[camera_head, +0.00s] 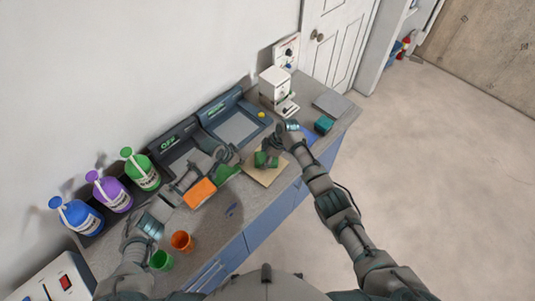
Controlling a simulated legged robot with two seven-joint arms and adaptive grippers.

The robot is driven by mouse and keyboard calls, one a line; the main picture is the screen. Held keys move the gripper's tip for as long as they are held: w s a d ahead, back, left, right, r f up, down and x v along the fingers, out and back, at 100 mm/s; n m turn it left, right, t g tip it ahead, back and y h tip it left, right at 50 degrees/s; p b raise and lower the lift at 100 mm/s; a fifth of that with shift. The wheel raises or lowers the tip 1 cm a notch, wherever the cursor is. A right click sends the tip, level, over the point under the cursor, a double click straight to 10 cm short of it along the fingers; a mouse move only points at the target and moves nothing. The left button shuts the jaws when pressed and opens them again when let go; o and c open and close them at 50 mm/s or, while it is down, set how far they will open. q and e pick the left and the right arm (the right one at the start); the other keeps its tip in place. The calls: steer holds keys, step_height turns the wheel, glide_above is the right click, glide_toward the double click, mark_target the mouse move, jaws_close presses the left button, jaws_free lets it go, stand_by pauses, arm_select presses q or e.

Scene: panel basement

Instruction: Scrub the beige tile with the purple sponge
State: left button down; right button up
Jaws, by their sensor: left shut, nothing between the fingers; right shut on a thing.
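The beige tile (264,178) lies flat on the grey counter, near its front edge. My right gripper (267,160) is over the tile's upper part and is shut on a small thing. Green shows at its fingers, and I cannot make out the thing's colour or whether it touches the tile. I see no clear purple sponge. My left gripper (228,157) is shut and empty, left of the tile, above the counter by the dark trays.
Orange (200,193) and green (227,172) pieces lie left of the tile; a teal block (324,124) is right. Orange (182,241) and green (161,260) cups stand near the front. Blue (76,215), purple (109,193) and green (141,171) bottles line the wall. A white machine (276,88) stands behind.

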mark_target(255, 169)
arm_select(q)
steer(key=shift+a, duration=0.1)
arm_select(e)
steer(key=shift+s+a, duration=1.45)
steer(key=shift+s, duration=0.2)
steer(key=shift+r, duration=3.05)
